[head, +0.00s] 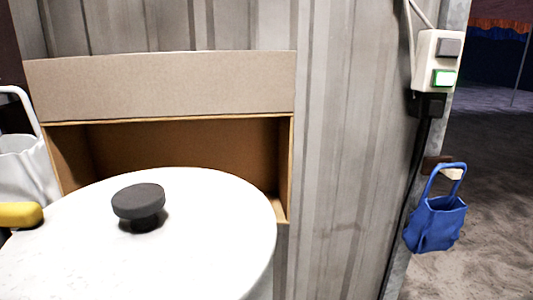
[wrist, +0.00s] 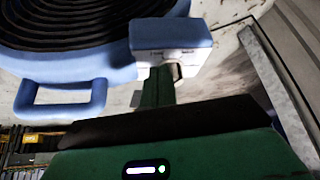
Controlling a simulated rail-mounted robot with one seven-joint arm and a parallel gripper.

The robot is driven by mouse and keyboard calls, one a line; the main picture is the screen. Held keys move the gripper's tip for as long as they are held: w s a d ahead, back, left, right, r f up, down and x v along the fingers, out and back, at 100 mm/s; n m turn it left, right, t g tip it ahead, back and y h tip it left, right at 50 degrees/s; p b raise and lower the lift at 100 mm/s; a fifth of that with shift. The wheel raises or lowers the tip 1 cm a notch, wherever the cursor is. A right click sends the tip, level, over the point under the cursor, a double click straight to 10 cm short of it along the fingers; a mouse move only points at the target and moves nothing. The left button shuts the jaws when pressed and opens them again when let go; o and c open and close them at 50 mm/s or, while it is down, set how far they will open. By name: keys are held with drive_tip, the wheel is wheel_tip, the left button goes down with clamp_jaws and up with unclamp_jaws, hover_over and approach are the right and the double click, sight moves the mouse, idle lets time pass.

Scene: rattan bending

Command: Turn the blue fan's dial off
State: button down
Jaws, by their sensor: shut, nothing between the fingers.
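The blue fan (wrist: 60,72) shows in the wrist view at the upper left, with a round dark ribbed grille and a blue loop handle below it. A blue block with a pale underside (wrist: 170,36) stands at its right side. I cannot make out the dial clearly. My gripper (wrist: 164,73) is shut and empty, its narrow green end reaching up to just below the blue block. I cannot tell whether it touches the block. The fan and my gripper are not in the head view.
The head view shows a white round top (head: 215,235) with a dark knob (head: 138,201), an open cardboard box (head: 160,85), a yellow object (head: 22,214), a switch box with a lit green button (head: 437,60) and a hanging blue bag (head: 436,222). A pale beam (wrist: 275,85) stands right in the wrist view.

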drive_tip(key=shift+s+r, duration=0.1)
drive_tip(key=shift+r, duration=0.05)
drive_tip(key=shift+s+a, duration=0.2)
wheel_tip(320, 180, up, 6)
drive_tip(key=p, duration=0.6)
drive_tip(key=f+n+b, duration=0.2)
drive_tip(key=f+n+t+y+b, duration=0.1)
drive_tip(key=f+n+b, duration=0.1)
drive_tip(key=b, duration=0.1)
drive_tip(key=f+n+t+y+b, duration=0.1)
drive_tip(key=f+n+b, duration=0.1)
drive_tip(key=shift+w+a+f, duration=0.1)
drive_tip(key=shift+w+f, duration=0.15)
drive_tip(key=shift+r, duration=0.1)
idle(0.4)
